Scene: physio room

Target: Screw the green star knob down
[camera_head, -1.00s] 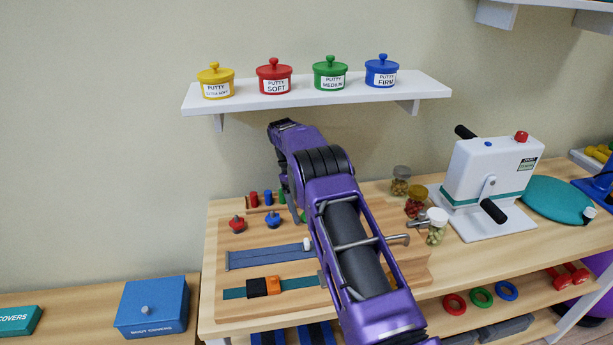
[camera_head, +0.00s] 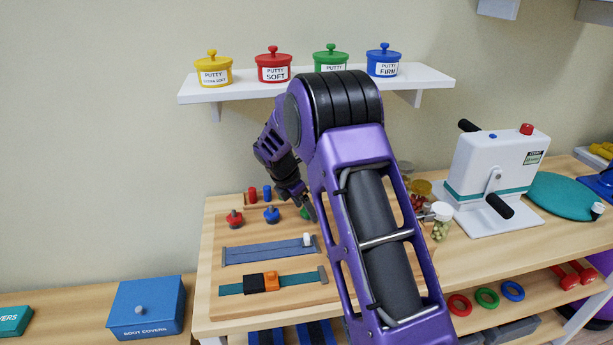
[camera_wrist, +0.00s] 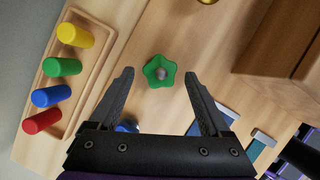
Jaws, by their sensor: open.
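The green star knob (camera_wrist: 160,71) sits on the wooden board in the wrist view, with a grey stud at its centre. It lies between and just beyond the tips of my gripper (camera_wrist: 161,76), whose two black fingers are spread apart and empty. In the head view only part of the green knob (camera_head: 304,213) shows beside my gripper (camera_head: 304,207); my arm hides the rest. The red star knob (camera_head: 235,219) and the blue star knob (camera_head: 271,214) stand to its left.
A wooden tray (camera_wrist: 84,116) with yellow, green, blue and red pegs lies left of the fingers in the wrist view. A wooden block (camera_wrist: 285,45) stands at right. Strap strips (camera_head: 270,250) lie on the board's front. The putty shelf (camera_head: 215,95) hangs above.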

